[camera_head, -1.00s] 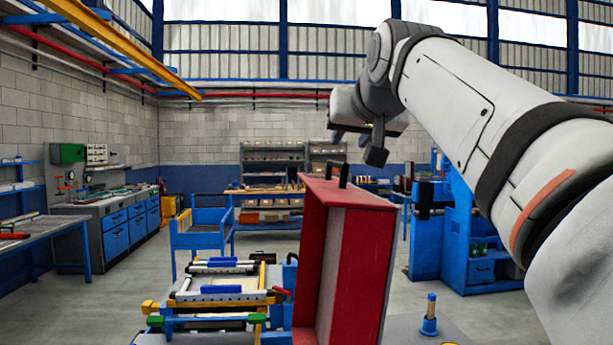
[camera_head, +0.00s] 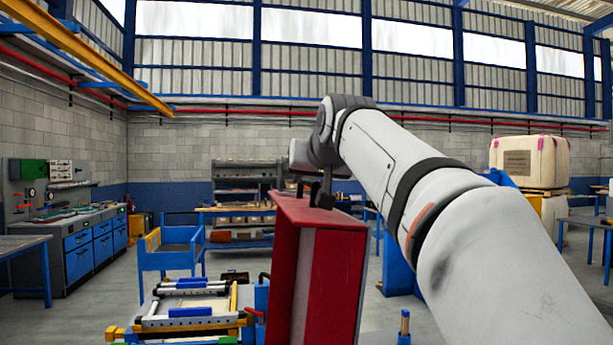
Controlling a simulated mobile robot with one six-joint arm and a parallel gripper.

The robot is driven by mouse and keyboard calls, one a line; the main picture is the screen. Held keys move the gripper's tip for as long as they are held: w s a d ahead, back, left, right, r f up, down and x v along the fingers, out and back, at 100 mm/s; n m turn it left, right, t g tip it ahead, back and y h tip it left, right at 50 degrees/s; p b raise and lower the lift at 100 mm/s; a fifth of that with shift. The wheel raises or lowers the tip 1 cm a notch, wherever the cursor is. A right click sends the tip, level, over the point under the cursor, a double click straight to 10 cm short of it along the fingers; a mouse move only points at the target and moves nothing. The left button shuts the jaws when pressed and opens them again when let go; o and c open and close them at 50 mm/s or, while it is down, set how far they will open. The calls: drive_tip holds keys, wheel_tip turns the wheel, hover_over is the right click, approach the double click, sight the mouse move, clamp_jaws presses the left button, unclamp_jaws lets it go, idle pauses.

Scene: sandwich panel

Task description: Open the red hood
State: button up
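The panel press bed (camera_head: 190,318), with white rollers and blue blocks, lies left of the hood.
A blue cart (camera_head: 168,258) stands behind the press bed. A workbench with blue drawers (camera_head: 90,248) lines the left wall. Shelves (camera_head: 245,185) stand at the back. A small blue post (camera_head: 404,328) is right of the hood. Floor shows between cart and workbench.

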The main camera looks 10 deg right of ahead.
clamp_jaws()
drive_tip(key=shift+r, duration=0.1)
idle(0.4)
